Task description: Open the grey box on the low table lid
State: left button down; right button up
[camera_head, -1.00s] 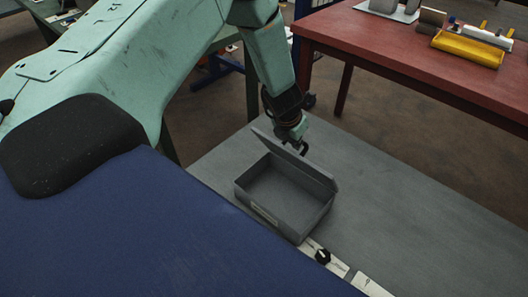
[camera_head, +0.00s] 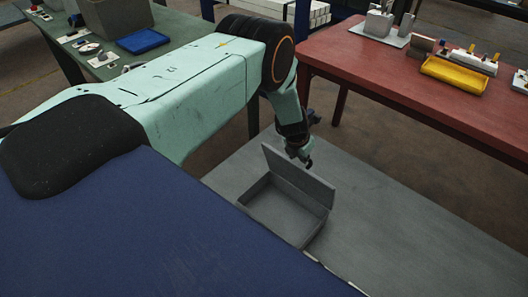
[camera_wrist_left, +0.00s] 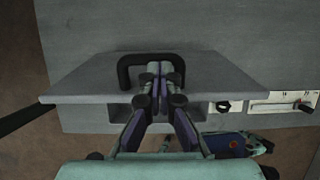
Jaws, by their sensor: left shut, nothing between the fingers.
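The grey box (camera_head: 318,230) sits on the low grey table (camera_head: 390,235). Its lid (camera_head: 302,181) stands raised along the far side, with its inner face toward the head camera and the box interior exposed. My left gripper (camera_head: 304,160) is at the lid's far side, close to its upper edge. In the left wrist view, the left gripper's fingers (camera_wrist_left: 163,68) are together and empty, beside or within the arch of the black handle (camera_wrist_left: 127,66) on the lid (camera_wrist_left: 225,80). I cannot tell whether they touch it. My right gripper is not in view.
A red table (camera_head: 425,72) stands behind, holding a yellow tray (camera_head: 455,76). A green table (camera_head: 165,45) with a blue tray (camera_head: 143,41) is at the back left.

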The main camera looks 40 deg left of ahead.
pick_arm(q)
jog(key=w+b, duration=0.5)
jog(key=shift+d+f, duration=0.15)
dwell(0.3)
jog(key=shift+w, duration=0.1)
dwell(0.5)
